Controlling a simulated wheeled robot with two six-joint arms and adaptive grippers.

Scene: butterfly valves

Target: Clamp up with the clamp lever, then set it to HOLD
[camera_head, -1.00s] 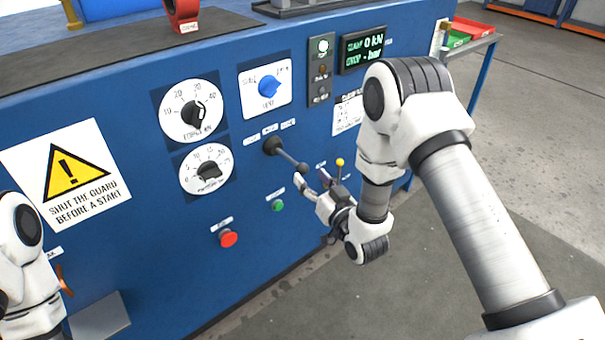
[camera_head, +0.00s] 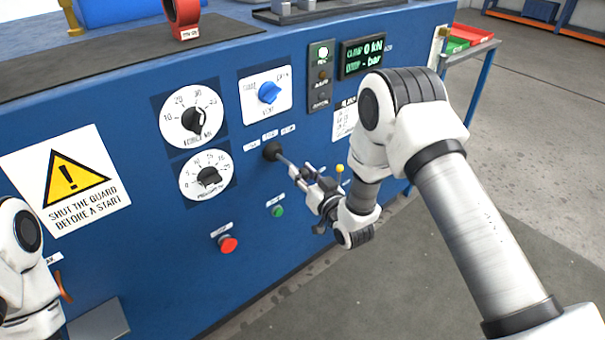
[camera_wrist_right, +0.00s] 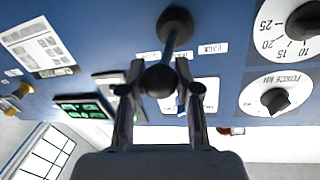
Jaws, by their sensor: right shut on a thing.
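The clamp lever (camera_head: 284,159) is a metal rod coming from a dark round boot on the blue panel, below three small labels. It points out and down to the right. My right gripper (camera_head: 307,175) is shut on its end. In the right wrist view the lever's dark ball knob (camera_wrist_right: 160,80) sits between the two fingers of the right gripper (camera_wrist_right: 160,88). The label wording is too small to read for sure. The display (camera_head: 362,55) shows a clamp reading of 0 kN. My left arm shows at the left edge; its gripper is out of view.
A blue selector knob (camera_head: 268,92) and two round dials (camera_head: 192,118) are above and left of the lever. A red button (camera_head: 228,244) and a green button (camera_head: 277,210) are below. A yellow-tipped knob (camera_head: 340,168) is close behind my right gripper.

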